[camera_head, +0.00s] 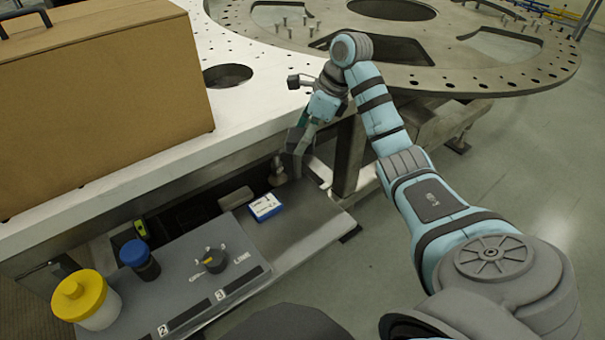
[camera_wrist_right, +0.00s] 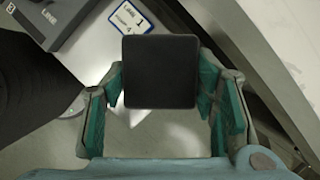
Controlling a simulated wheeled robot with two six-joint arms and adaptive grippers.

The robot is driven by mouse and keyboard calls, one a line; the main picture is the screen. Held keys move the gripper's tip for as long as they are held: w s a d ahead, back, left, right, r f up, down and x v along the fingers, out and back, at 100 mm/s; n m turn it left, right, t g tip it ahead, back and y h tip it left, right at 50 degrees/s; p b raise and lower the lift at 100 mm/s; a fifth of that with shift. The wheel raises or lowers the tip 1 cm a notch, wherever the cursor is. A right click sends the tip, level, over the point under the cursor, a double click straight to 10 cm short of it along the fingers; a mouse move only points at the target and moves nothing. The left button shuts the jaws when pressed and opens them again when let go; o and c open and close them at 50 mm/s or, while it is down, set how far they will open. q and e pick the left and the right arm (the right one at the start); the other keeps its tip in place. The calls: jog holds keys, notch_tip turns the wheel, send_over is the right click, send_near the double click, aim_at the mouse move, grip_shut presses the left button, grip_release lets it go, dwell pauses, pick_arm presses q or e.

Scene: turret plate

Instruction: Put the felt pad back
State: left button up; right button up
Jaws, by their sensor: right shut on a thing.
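A dark, square, flat pad (camera_wrist_right: 160,72), which looks like the felt pad, sits between the fingers of my right gripper (camera_wrist_right: 160,95) in the right wrist view. The fingers bear on its left and right sides. In the head view my right gripper (camera_head: 286,168) points down over the low grey shelf, beside the edge of the large white plate. The pad cannot be made out clearly there. My left gripper is not in view.
A blue-and-white card (camera_head: 265,207) lies on the shelf (camera_head: 305,225), near a grey block (camera_head: 235,198). A cardboard box (camera_head: 100,100) stands on the white plate (camera_head: 240,110).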

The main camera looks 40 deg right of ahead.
jog(key=b, duration=0.3)
send_over(300, 195)
jog(key=s, duration=0.1)
notch_tip(300, 195, down, 5)
jog(key=f, duration=0.4)
jog(key=f+b, duration=0.1)
jog(key=f, duration=0.3)
jog(key=f+b, duration=0.1)
jog(key=f, duration=0.4)
jog(key=shift+d, duration=0.4)
jog(key=shift+f, duration=0.2)
jog(key=o, duration=0.9)
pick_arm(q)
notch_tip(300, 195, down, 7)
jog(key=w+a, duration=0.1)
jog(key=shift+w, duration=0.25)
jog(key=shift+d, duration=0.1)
